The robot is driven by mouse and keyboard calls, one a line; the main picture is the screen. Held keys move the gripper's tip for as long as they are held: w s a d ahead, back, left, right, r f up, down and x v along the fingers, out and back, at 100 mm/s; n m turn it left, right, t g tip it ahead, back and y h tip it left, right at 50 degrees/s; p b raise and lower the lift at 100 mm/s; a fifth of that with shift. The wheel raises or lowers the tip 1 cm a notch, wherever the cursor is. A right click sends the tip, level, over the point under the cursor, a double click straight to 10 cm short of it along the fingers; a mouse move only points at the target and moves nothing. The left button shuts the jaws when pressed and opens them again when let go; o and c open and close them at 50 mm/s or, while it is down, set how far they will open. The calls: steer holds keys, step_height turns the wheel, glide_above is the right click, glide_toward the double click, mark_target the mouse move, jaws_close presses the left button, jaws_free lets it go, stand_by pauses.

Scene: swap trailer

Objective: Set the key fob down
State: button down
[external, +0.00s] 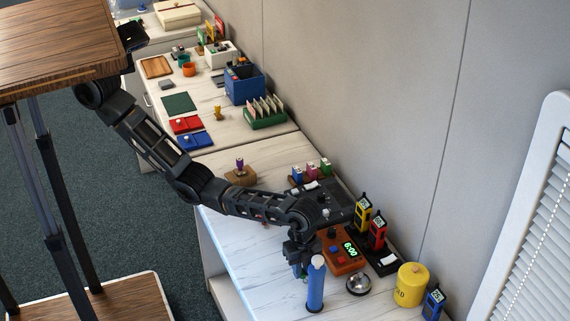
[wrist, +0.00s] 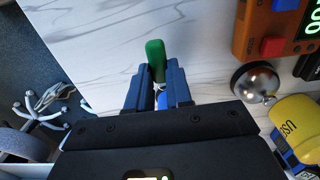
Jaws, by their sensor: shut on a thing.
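My gripper (wrist: 158,72) is shut on a slim green piece, which I take to be the key fob (wrist: 156,54). In the wrist view its rounded green end sticks out past the fingertips, over the white marbled counter (wrist: 100,30). In the external view my gripper (external: 298,254) points down over the near counter, and the fob is mostly hidden there. A tall blue cylinder with a pale top (external: 315,287) stands close beside the gripper.
An orange box with a green digital display (external: 345,250), a silver bell (external: 358,285) and a yellow canister (external: 411,285) stand to the right. Red and yellow handsets (external: 377,232) stand behind. The counter's left part (external: 240,255) looks clear.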

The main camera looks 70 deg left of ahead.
mark_target(301, 285)
steer(key=shift+f, duration=2)
steer(key=shift+f, duration=0.2)
steer(key=c, duration=1)
jaws_free()
steer(key=shift+c, duration=0.2)
steer(key=shift+r, duration=0.1)
step_height(301, 285, up, 12)
steer(key=shift+r, duration=0.15)
